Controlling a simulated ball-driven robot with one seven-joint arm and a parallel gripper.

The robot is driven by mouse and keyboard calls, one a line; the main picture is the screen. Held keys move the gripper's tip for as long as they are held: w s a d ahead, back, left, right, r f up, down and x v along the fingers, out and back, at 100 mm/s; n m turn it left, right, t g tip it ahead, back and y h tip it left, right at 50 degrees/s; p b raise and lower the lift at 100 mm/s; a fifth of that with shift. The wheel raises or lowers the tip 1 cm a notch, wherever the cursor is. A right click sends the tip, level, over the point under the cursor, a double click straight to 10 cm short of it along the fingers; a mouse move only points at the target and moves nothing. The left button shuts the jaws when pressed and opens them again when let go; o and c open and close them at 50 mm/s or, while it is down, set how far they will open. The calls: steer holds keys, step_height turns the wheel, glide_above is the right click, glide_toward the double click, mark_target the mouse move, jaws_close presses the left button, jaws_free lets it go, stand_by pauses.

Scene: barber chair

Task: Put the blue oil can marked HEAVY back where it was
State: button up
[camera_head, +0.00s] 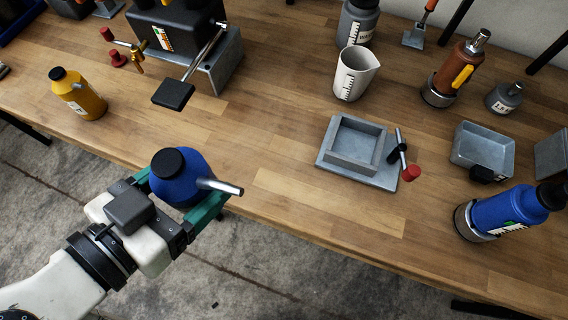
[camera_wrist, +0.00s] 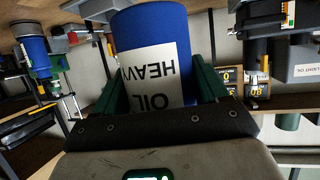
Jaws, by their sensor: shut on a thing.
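The blue oil can (camera_head: 180,178) has a black cap and a metal spout that points right. In the wrist view the blue can (camera_wrist: 150,32) shows a white label reading OIL HEAVY, upside down. My gripper (camera_head: 190,200) is shut on the can, with its green fingers on either side of the body. It holds the can at the front edge of the wooden bench (camera_head: 270,190), with grey floor below. The can's underside is hidden in the head view.
A yellow bottle (camera_head: 78,95) stands at the left. A grey square tray fixture (camera_head: 355,150) with a red-knobbed lever is right of centre. A measuring jug (camera_head: 354,74) stands behind. Bare bench lies between the can and the fixture.

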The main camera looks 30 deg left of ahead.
steer(key=w+f+p, duration=0.1)
steer(key=w+f, duration=0.3)
steer(key=w+f+p, duration=0.1)
steer(key=w+f, duration=0.3)
steer(key=w, duration=0.1)
steer(key=w+a+f+p, duration=0.1)
steer(key=w+f, duration=0.3)
steer(key=shift+w, duration=0.35)
steer(key=shift+f, duration=0.55)
steer(key=shift+f, duration=0.2)
steer(key=o, duration=1.5)
steer(key=shift+r, duration=0.2)
steer(key=b+v, duration=0.2)
steer(key=v, duration=1)
